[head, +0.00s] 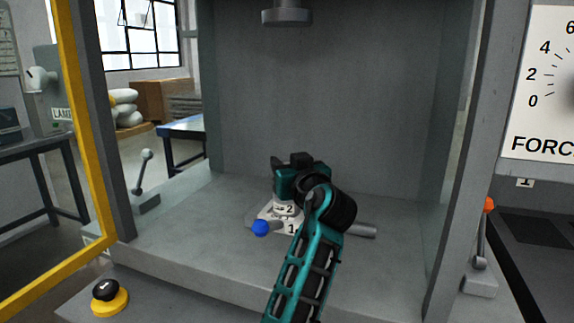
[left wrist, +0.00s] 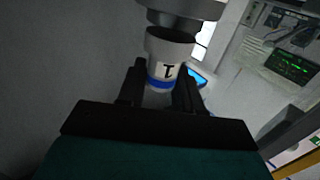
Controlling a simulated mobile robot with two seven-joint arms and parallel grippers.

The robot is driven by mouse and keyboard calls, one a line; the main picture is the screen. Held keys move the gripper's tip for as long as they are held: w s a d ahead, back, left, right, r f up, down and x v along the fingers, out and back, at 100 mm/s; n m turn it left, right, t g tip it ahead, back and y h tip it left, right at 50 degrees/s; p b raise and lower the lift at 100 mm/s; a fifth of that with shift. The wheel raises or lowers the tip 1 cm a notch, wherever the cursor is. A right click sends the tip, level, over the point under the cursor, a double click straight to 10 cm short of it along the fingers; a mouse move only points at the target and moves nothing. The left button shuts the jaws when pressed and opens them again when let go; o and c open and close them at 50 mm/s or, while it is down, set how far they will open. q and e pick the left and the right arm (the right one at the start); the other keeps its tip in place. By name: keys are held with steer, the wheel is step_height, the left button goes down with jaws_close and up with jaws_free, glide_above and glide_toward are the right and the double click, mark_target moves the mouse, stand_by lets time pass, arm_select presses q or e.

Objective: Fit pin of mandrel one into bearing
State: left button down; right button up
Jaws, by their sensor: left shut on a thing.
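My left gripper (head: 289,161) is inside the press frame, low over its bed and seen mostly from behind in the head view. In the left wrist view its two dark fingers (left wrist: 160,80) are shut on a white cylinder marked 1 (left wrist: 157,50) with a blue band, which I take for mandrel one. A grey round part (left wrist: 185,10) shows just above the cylinder; I cannot tell whether they touch. In the head view the held piece is hidden by the gripper. A white piece marked 2 (head: 286,209) stands below the gripper. I cannot single out the bearing or the pin.
A plate marked 1 (head: 290,229), a blue knob (head: 261,228) and a grey rod (head: 362,230) lie on the bed. The press ram (head: 286,11) hangs above with clear space below. Levers (head: 144,172) (head: 480,245) flank the frame; a yellow-based button (head: 109,298) is front left.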

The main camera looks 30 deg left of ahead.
arm_select(q)
steer(key=shift+f, duration=0.3)
steer(key=c, duration=0.9)
jaws_free()
steer(key=shift+c, duration=0.2)
steer(key=shift+o, duration=1.3)
steer(key=shift+s, duration=0.1)
